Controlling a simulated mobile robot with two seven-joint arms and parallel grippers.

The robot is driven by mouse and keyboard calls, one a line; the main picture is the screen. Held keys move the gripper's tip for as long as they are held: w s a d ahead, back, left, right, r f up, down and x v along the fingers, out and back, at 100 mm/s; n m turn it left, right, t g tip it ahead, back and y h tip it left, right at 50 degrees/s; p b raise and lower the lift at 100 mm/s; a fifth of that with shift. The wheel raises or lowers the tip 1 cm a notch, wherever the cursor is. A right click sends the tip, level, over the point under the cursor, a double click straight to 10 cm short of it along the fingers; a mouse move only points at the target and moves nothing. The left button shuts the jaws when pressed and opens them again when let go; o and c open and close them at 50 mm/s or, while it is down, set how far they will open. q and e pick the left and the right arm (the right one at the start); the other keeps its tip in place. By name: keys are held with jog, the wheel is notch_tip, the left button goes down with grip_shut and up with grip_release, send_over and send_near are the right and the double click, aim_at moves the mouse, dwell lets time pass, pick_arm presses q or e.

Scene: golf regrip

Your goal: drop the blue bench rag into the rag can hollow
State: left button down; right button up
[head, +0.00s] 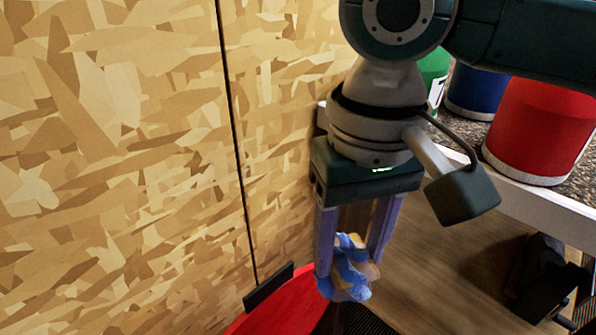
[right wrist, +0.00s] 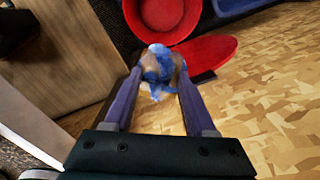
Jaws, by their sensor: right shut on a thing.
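The blue bench rag (head: 345,271) is a crumpled blue and tan bundle. My right gripper (head: 347,268) points down and is shut on it, with the rag between its two purple fingertips. The right wrist view shows the rag (right wrist: 160,72) at the fingertips too. Beyond it there, the red rag can (right wrist: 172,38) is open at the top, its round hollow partly cut off by the frame edge. The rag is apart from the can in the picture; its exact height cannot be told. A red lid (right wrist: 208,57) stands out beside the can; it also shows in the head view (head: 285,306). My left gripper is not in view.
A wood-chip board wall (head: 130,150) fills the left. A pale-edged bench (head: 540,205) at the right carries a red tub (head: 535,125), a blue tub (head: 475,90) and a green one (head: 433,75). A dark object (head: 540,275) is below the bench.

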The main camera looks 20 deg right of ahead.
jog(key=s+f+b, duration=0.3)
jog(key=f+b, duration=0.3)
jog(key=f, duration=0.5)
jog(key=s+f+b, duration=0.2)
jog(key=f+b, duration=0.5)
jog(key=f, duration=0.4)
jog(key=s+f+b, duration=0.3)
jog(key=f+b, duration=0.4)
jog(key=f, duration=0.5)
jog(key=shift+s, duration=0.35)
jog(key=shift+d, duration=0.1)
jog(key=o, duration=1.4)
jog(key=shift+r, duration=0.1)
notch_tip(320, 180, up, 10)
jog(key=p, duration=0.6)
